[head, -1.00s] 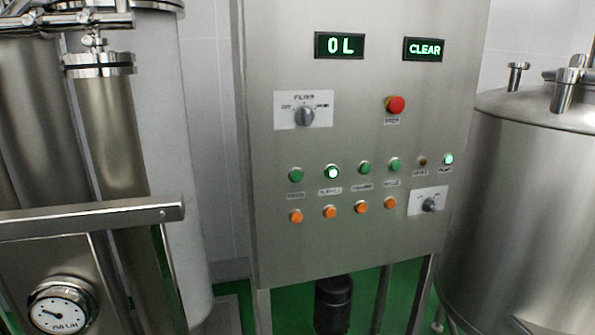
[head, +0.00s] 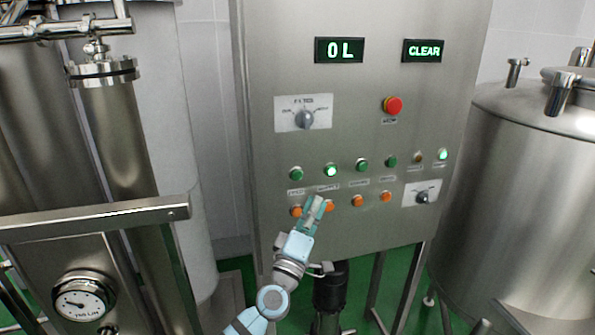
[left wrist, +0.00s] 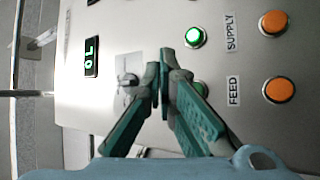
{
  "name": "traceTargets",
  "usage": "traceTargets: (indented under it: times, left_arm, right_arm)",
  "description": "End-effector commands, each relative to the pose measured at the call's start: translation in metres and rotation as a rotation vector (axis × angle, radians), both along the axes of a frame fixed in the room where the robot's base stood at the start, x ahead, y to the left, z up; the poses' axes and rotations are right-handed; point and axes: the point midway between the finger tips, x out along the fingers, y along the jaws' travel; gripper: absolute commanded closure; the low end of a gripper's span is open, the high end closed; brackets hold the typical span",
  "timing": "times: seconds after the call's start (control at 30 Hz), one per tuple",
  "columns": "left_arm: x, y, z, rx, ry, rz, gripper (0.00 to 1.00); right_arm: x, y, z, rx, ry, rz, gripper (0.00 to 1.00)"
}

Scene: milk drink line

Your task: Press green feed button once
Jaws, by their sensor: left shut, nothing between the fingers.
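The green feed button (head: 296,173) is the leftmost in the upper button row of the steel control panel (head: 270,240) and is unlit. In the left wrist view the feed button (left wrist: 200,88) shows beside its FEED label, partly hidden behind a finger. My left gripper (head: 315,203) is shut and empty, in front of the panel. In the head view its tips are below and right of the feed button, beside the second orange button. In the left wrist view its fingertips (left wrist: 167,65) meet; I see no contact with the button. My right gripper is not in view.
The lit green supply button (head: 331,170) is just right of the feed button. Orange buttons (head: 357,200) run below. A red stop button (head: 392,105) and filter knob (head: 304,119) sit higher. Steel tanks flank the panel.

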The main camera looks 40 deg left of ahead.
Motion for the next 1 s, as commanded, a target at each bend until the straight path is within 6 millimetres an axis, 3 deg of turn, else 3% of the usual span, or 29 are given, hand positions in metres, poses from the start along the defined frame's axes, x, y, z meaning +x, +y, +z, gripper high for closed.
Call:
traceTargets:
  times: [0.1, 0.47, 1.0]
  left_arm:
    - [-0.001, 0.000, 0.008, -0.014, -0.016, -0.004, 1.00]
    - [0.001, 0.003, 0.005, -0.012, -0.014, -0.004, 1.00]
    - [0.041, 0.060, 0.001, -0.010, -0.014, -0.002, 1.00]
  right_arm:
    - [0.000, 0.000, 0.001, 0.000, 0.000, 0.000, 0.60]
    - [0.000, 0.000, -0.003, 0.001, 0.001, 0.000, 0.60]
    - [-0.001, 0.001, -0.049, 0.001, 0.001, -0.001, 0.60]
